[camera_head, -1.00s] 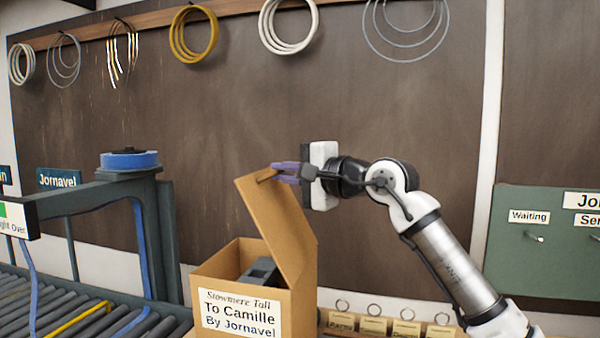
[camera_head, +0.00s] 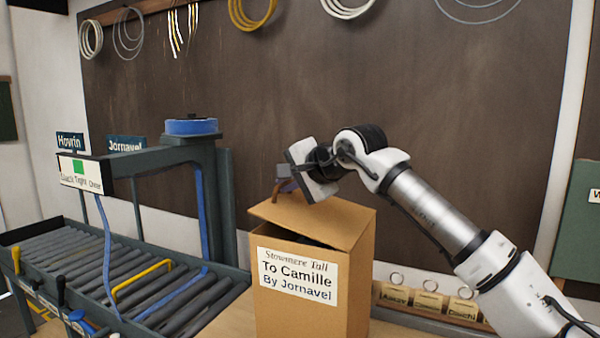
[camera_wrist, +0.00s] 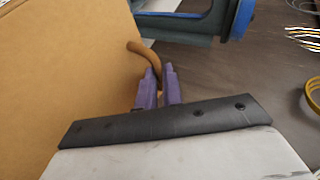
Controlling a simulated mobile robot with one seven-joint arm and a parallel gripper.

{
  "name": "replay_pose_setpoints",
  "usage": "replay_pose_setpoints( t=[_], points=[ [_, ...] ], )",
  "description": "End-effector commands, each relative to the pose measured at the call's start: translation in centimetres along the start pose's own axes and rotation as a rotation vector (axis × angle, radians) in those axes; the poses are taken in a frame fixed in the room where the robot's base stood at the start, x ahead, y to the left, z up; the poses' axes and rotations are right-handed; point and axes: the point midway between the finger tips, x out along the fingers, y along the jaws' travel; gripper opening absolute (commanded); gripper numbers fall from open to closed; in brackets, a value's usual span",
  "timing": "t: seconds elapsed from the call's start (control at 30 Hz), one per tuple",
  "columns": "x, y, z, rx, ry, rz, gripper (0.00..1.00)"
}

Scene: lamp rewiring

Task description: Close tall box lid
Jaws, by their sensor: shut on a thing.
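The tall cardboard box (camera_head: 345,295) stands upright on the bench, with a white label reading "Stowmere Tall, To Camille, By Jornavel". Its lid (camera_head: 325,220) is hinged on the right and tilted nearly down, with a dark gap left along the front. My gripper (camera_head: 283,186) is above the lid's left edge. In the wrist view, its purple fingers (camera_wrist: 158,90) are shut on a brown curved lid handle (camera_wrist: 143,52), beside the broad cardboard lid face (camera_wrist: 65,75). The inside of the box is mostly hidden.
A roller conveyor (camera_head: 150,285) with a blue-topped frame (camera_head: 192,127) stands left of the box. Small tagged blocks (camera_head: 428,298) sit to the right behind it. Wire coils (camera_head: 252,12) hang on the dark wall above.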

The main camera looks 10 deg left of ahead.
Motion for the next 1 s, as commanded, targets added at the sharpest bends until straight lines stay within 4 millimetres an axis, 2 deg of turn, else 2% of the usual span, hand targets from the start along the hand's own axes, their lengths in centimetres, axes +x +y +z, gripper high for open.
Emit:
replay_pose_setpoints(
  t=[0.1,0.3,0.9,0.93,1.0],
  points=[
    [1.1,1.0,0.5,-0.021,-0.001,0.052,0.0],
    [2.0,1.8,0.9,-0.02,-0.002,0.047,0.0],
    [2.5,2.2,1.1,-0.019,-0.001,0.046,0.0],
    [2.4,2.2,1.0,-0.019,-0.001,0.046,0.09],
    [2.4,2.2,1.1,-0.019,-0.001,0.046,0.18]
  ],
)
